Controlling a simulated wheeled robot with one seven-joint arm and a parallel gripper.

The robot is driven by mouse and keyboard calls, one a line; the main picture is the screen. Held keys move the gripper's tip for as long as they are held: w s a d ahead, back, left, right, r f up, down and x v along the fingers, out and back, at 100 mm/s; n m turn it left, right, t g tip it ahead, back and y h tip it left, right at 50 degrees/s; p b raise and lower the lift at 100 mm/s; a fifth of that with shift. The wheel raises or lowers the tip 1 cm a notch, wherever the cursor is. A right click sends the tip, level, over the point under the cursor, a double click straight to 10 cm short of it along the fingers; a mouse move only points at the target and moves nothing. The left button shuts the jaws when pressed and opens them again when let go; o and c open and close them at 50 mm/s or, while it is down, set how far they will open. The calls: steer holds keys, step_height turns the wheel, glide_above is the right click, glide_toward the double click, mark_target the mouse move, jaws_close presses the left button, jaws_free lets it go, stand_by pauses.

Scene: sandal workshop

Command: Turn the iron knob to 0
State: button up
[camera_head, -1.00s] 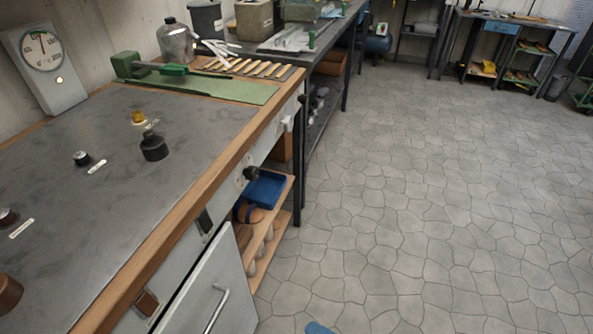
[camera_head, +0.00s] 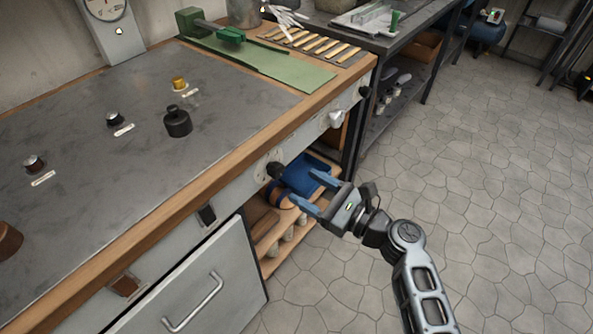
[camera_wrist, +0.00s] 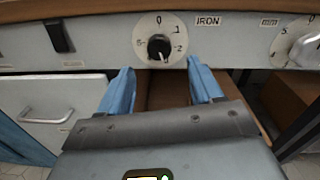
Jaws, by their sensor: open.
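The iron knob (camera_wrist: 158,47) is black and sits on a round white dial (camera_wrist: 146,30) marked with 0 at the top and 1 and 2 down the right side. A label reading IRON (camera_wrist: 208,21) is to its right. A pale mark shows low on the knob, but where it points is hard to read. The knob also shows in the head view (camera_head: 275,169) on the bench's front panel. My gripper (camera_head: 303,186) is open and empty, its blue fingers pointing at the panel. In the wrist view, the gripper (camera_wrist: 158,72) has the knob ahead, between and beyond its fingertips, apart from them.
A white knob (camera_head: 333,119) and another black knob (camera_head: 364,92) are farther right on the panel. A black switch (camera_wrist: 60,36) and a cabinet door with a handle (camera_wrist: 46,115) are left. A blue tray (camera_head: 300,178) lies on the shelf below. The floor at right is clear.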

mark_target(280, 173)
steer(key=x, duration=0.6)
steer(key=shift+w+a, duration=0.15)
steer(key=shift+a, duration=0.15)
steer(key=shift+c, duration=0.3)
steer(key=c, duration=1)
steer(key=shift+f, duration=0.1)
